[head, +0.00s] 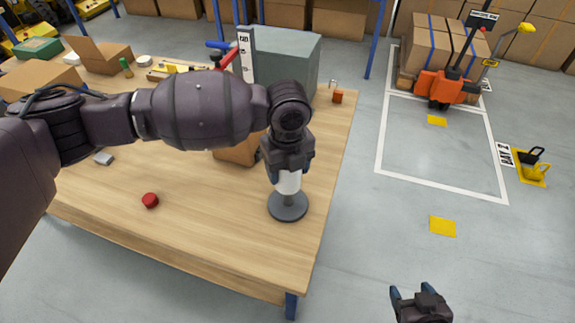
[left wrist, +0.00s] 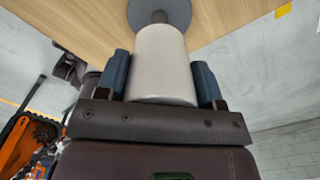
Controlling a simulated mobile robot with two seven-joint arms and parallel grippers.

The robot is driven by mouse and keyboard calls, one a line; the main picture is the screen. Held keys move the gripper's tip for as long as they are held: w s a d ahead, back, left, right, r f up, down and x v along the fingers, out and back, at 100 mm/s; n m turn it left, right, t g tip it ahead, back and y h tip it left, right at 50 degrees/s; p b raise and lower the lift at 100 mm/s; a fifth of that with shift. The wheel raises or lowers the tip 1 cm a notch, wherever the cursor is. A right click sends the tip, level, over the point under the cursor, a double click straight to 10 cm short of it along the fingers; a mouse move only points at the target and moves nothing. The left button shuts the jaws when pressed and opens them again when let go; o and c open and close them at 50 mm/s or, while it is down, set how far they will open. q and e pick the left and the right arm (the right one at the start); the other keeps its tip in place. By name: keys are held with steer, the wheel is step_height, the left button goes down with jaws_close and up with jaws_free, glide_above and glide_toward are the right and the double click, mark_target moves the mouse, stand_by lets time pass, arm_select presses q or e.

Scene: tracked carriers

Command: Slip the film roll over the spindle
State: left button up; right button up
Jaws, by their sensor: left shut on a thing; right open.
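The white film roll (head: 288,183) is upright in my left gripper (head: 287,172), which is shut on it from above. In the left wrist view the roll (left wrist: 160,60) sits between the two blue fingers of my left gripper (left wrist: 161,82). The spindle has a round dark grey base (head: 288,208) on the table. A short piece of its post (left wrist: 159,17) shows between base and roll in the left wrist view. The roll appears in line with the post and clear of the base; its lower opening is hidden, so I cannot tell whether it surrounds the post top. My right gripper (head: 412,293) is open and empty, beyond the table's right side.
The wooden table (head: 210,235) has a red round knob-like thing (head: 150,200) at the front. A brown box (head: 238,150) and a grey-green box (head: 286,60) stand behind my left arm. The front of the table is mostly clear. An orange pallet truck (head: 440,88) stands back right.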

arm_select(q)
steer(key=shift+f, duration=0.95)
steer(key=o, duration=1.1)
steer(key=shift+c, duration=0.2)
steer(key=shift+o, duration=0.8)
